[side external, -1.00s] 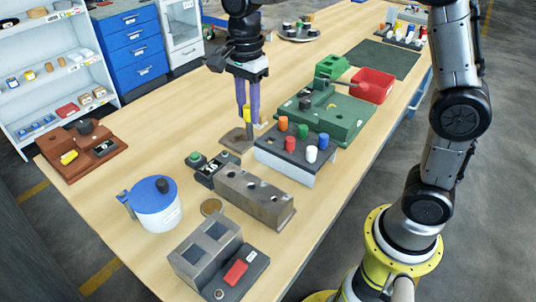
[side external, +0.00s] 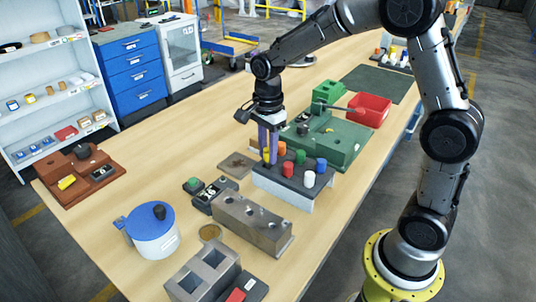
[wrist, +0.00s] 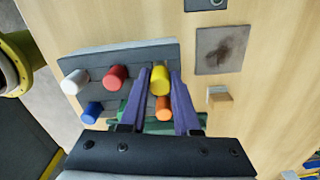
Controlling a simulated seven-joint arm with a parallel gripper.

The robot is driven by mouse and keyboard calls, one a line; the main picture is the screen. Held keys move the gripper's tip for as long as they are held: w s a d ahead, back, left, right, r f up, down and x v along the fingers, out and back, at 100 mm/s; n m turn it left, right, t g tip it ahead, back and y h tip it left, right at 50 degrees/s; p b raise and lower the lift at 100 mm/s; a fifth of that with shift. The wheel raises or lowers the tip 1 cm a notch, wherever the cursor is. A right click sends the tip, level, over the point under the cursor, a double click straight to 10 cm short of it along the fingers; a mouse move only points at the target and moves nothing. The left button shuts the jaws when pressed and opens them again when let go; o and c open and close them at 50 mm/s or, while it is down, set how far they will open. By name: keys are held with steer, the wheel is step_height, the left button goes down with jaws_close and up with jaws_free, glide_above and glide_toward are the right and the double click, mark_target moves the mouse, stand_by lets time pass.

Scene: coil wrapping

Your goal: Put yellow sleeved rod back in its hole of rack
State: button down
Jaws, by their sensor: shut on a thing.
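My gripper (side external: 269,150) has purple fingers and is shut on the yellow sleeved rod (side external: 266,155). In the wrist view, the yellow cap (wrist: 160,80) sits between the two fingertips (wrist: 162,84), over the right part of the rack (wrist: 90,62). The rod's lower end is hidden, so I cannot tell whether it is in a hole. The rack also holds orange (side external: 281,148), green (side external: 300,157), red (side external: 288,170), blue (side external: 321,165) and white (side external: 310,180) rods.
A dark square plate (side external: 238,165) lies left of the rack. A green fixture (side external: 340,145) stands close behind the rack, with a red bin (side external: 370,109) beyond. A grey block with holes (side external: 253,223) stands in front.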

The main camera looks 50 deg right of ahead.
steer(key=shift+f, duration=0.6)
